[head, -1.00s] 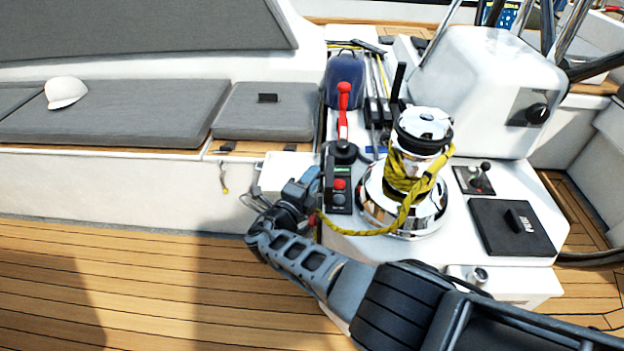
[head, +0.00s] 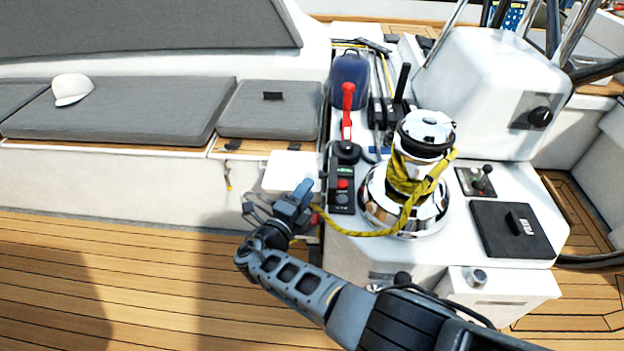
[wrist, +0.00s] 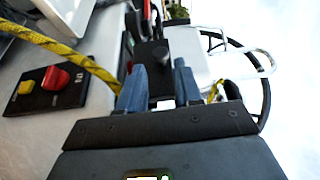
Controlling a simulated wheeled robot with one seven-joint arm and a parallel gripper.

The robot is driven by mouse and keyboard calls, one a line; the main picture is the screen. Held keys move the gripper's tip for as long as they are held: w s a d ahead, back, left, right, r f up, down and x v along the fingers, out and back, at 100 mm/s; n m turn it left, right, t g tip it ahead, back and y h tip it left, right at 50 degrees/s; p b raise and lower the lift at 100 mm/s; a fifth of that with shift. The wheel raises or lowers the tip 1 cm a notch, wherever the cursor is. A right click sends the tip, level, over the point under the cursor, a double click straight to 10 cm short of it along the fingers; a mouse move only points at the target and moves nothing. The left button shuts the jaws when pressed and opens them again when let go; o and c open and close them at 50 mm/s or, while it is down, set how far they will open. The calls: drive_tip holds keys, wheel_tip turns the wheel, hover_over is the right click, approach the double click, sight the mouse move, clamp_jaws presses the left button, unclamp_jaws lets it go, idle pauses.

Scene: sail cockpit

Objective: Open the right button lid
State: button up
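A narrow black button panel (head: 342,190) lies on the white console, below the red-handled lever. It has a red button (head: 342,184), with a dark grey one below it. I cannot make out a separate lid over either. My gripper (head: 302,190) is left of this panel, apart from it, near the console's left edge. In the wrist view its two blue fingers (wrist: 160,85) stand apart, with nothing clearly held between them. The wrist view also shows a black plate (wrist: 45,85) with a red knob (wrist: 55,80) and a yellow knob (wrist: 26,86), left of the fingers.
A chrome winch (head: 405,200) wrapped with yellow rope (head: 385,232) stands right of the panel. The rope's loose run passes close to my gripper. The red lever (head: 347,105) rises behind the panel. A black hatch (head: 512,230) lies further right. The wooden deck (head: 120,275) is clear.

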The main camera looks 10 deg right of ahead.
drive_tip(key=shift+v, duration=1.2)
